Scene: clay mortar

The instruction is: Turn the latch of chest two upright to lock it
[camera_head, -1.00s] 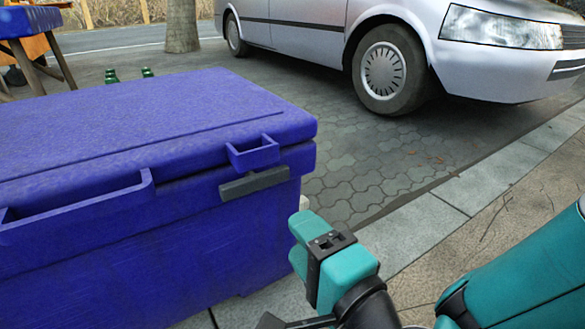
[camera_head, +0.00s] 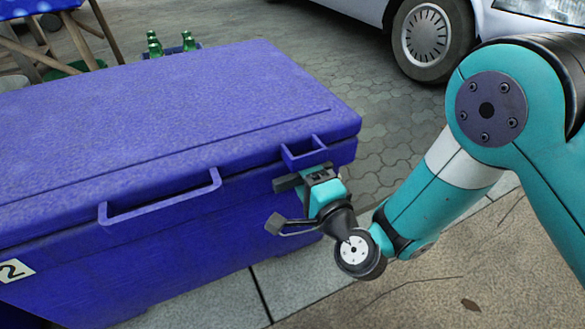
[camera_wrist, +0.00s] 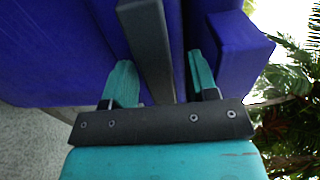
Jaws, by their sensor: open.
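The blue chest (camera_head: 180,115) carries a label with a 2 (camera_head: 15,270) on its front at the lower left in the head view. Its dark grey latch (camera_head: 287,183) lies level on the front near the right end, below a blue bracket (camera_head: 304,152). My gripper (camera_head: 318,182) is at the latch, covering part of it. In the wrist view the grey latch bar (camera_wrist: 148,45) runs between the two teal fingers of my open gripper (camera_wrist: 160,82). A gap shows on each side of the bar, and I cannot tell whether a finger touches it.
A blue handle (camera_head: 165,200) sticks out from the chest's front edge, left of the latch. Green bottles (camera_head: 155,45) stand behind the chest. A silver car (camera_head: 440,35) is parked at the back right.

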